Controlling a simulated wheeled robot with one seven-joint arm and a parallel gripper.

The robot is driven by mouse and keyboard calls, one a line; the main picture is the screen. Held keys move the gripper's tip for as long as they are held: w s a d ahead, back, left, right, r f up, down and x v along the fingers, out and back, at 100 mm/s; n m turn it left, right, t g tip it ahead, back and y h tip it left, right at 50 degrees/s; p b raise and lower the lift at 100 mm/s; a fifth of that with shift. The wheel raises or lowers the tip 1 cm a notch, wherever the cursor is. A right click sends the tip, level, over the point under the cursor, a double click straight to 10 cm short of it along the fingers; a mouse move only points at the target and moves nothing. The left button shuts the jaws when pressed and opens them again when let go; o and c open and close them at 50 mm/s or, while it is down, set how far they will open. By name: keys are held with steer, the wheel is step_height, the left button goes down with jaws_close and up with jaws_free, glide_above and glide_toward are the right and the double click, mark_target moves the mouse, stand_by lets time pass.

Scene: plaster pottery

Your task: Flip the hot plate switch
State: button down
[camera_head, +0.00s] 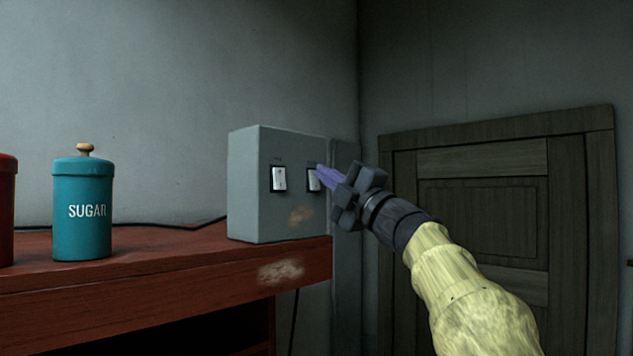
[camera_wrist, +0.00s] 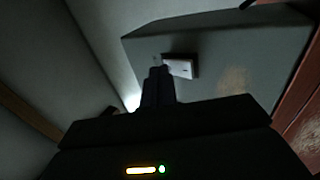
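A grey switch box (camera_head: 250,190) stands at the right end of a red wooden counter. Its front carries two white rocker switches, a left switch (camera_head: 279,179) and a right switch (camera_head: 313,180). The small labels above them are too blurred to read. My gripper (camera_head: 319,172) is at the right switch, its purple fingers close together with the tips at or just in front of it. I cannot tell whether they touch. In the wrist view, the dark fingers (camera_wrist: 157,75) overlap the left part of a white switch (camera_wrist: 181,68). No object shows between the fingers.
A teal sugar canister (camera_head: 82,210) stands on the red counter (camera_head: 150,275), left of the box. A red canister (camera_head: 7,210) is cut off at the left edge. A dark cable (camera_head: 170,224) runs behind. A dark wooden door (camera_head: 485,225) is at the right.

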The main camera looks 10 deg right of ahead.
steer(key=s+d+b, duration=0.1)
steer(key=s+d, duration=0.3)
steer(key=s, duration=0.1)
steer(key=shift+s+b, duration=0.3)
stand_by(0.4)
steer(key=w+d+f+m+h+b, duration=0.3)
steer(key=f+m+h, duration=0.5)
steer(key=f, duration=0.6)
steer(key=w+d+f+m+h+b, duration=0.1)
steer(key=w+d+f+m+h, duration=0.3)
steer(key=f+m, duration=0.75)
steer(key=s+a+f+m+g+h+b, duration=0.1)
steer(key=s+f+g+h, duration=0.15)
steer(key=f, duration=0.85)
steer(key=s+a+f+m+g+h, duration=0.15)
steer(key=f+g, duration=0.25)
steer(key=f, duration=0.8)
steer(key=s+a+f+m+g+y+b, duration=0.1)
steer(key=s+a+f+g, duration=0.2)
steer(key=s+f, duration=0.7)
steer(key=s+a+f+m+g+y+b, duration=0.1)
steer(key=s+a+f+m+g+b, duration=0.1)
steer(key=s+f+g, duration=0.5)
steer(key=s+a+f, duration=0.1)
steer(key=s+f, duration=0.3)
steer(key=f, duration=0.3)
steer(key=shift+s, duration=0.3)
steer(key=shift+f, duration=0.1)
